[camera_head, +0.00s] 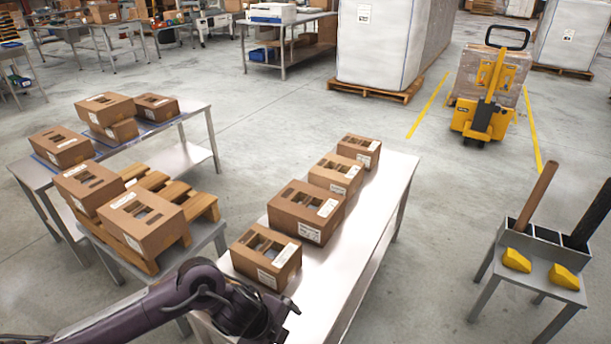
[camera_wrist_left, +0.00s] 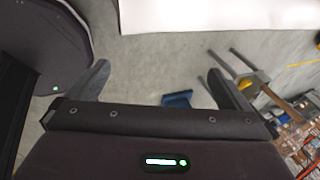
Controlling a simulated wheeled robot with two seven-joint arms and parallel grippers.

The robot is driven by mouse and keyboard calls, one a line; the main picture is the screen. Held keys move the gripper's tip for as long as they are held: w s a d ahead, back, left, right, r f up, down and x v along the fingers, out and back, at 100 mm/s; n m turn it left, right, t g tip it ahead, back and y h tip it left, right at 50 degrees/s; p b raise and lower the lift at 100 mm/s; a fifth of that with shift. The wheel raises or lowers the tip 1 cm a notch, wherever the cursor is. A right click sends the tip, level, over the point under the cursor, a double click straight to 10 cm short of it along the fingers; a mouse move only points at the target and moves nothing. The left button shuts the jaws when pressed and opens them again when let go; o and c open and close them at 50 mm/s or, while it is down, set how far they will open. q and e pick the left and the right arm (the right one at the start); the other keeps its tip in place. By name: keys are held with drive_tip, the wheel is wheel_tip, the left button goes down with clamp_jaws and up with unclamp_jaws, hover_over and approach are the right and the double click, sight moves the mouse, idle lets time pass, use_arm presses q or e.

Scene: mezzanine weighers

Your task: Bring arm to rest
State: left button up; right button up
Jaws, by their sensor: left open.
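My left arm (camera_head: 190,295) comes in from the lower left in the head view and is bent at the near end of the middle table (camera_head: 345,270). Its fingers cannot be made out there. In the left wrist view my left gripper (camera_wrist_left: 160,82) is open, with its two fingers wide apart and nothing between them. Grey floor shows beyond the fingers. My right arm and gripper are not in view.
Several cartons stand in a row on the middle table, the nearest carton (camera_head: 267,257) close to my arm. Cartons on a wooden pallet (camera_head: 199,204) stand to the left. A small stand (camera_head: 545,268) is at right. Floor between the table and stand is clear.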

use_arm(q)
drive_tip(key=s+d+r+n+t+h, duration=0.1)
drive_tip(key=d+r+n+t+h, duration=0.1)
drive_tip(key=d+r+n+t, duration=0.45)
drive_tip(key=s+a+f+n+g+y, duration=0.1)
drive_tip(key=s+a+n+g+y, duration=0.2)
drive_tip(key=s+a+n, duration=0.45)
drive_tip(key=s+a+f+n+g+y, duration=0.1)
drive_tip(key=s+a+n+g+y, duration=0.25)
drive_tip(key=a+n, duration=0.7)
wheel_tip(320, 180, down, 30)
drive_tip(key=s+a+m, duration=0.3)
drive_tip(key=s+a+f+g, duration=0.1)
drive_tip(key=s+a+f, duration=0.2)
drive_tip(key=s+f, duration=1.4)
drive_tip(key=shift+s+f+g+h, duration=0.3)
drive_tip(key=shift+s+f+h, duration=0.05)
drive_tip(key=shift+s, duration=0.6)
